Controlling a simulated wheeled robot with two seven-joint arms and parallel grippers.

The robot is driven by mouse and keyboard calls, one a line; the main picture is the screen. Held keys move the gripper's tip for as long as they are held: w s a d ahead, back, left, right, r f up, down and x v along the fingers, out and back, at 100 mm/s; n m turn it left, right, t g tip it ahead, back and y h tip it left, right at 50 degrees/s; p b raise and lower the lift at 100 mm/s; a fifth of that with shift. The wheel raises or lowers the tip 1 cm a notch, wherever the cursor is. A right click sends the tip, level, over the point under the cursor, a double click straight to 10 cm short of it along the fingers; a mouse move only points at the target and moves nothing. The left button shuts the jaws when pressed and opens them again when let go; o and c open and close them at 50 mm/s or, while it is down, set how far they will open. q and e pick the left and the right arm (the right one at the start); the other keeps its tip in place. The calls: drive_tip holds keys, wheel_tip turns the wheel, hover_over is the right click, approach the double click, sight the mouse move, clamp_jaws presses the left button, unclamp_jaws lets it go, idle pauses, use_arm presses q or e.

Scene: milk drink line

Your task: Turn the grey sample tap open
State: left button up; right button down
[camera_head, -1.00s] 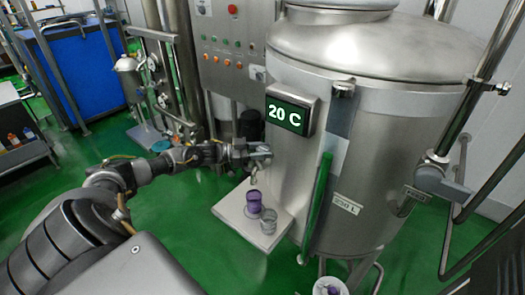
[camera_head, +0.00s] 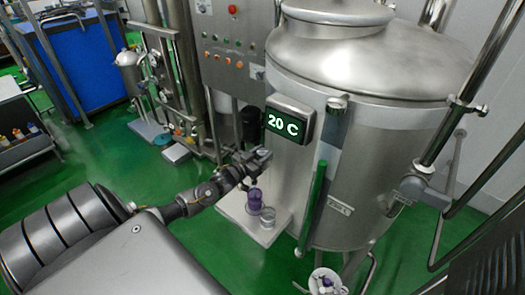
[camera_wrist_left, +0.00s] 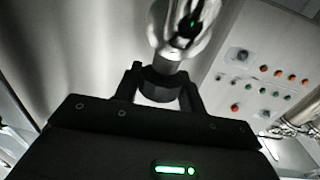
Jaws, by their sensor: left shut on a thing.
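My left gripper (camera_head: 257,160) is at the lower left side of the steel tank (camera_head: 365,140), just above a white shelf. In the left wrist view the fingers of my left gripper (camera_wrist_left: 160,84) are shut around a dark round part of the sample tap. A shiny metal piece of the tap (camera_wrist_left: 172,50) shows just beyond the fingers. In the head view the gripper hides most of the tap, so its handle angle cannot be told. My right gripper is not in view.
A purple cup (camera_head: 254,199) and a clear beaker (camera_head: 268,217) stand on the white shelf (camera_head: 233,212) below the gripper. A display (camera_head: 289,121) on the tank reads 20 C. A control panel (camera_head: 233,42) stands behind. A green tube (camera_head: 312,208) runs down the tank front.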

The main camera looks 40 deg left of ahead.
use_arm(q)
drive_tip(key=n+y, duration=0.3)
drive_tip(key=y, duration=0.1)
drive_tip(key=n+g+y, duration=0.1)
drive_tip(key=n+y, duration=0.1)
drive_tip(key=y, duration=0.2)
drive_tip(key=shift+d+n+g+y, duration=0.1)
drive_tip(key=shift+n+g+y, duration=0.2)
drive_tip(key=shift+n, duration=0.1)
drive_tip(key=shift+n+g+y+b, duration=0.65)
drive_tip(key=shift+n+g+y, duration=1.3)
drive_tip(key=shift+y, duration=0.75)
drive_tip(key=shift+r, duration=0.1)
drive_tip(key=o, duration=1)
drive_tip(key=shift+c, duration=0.2)
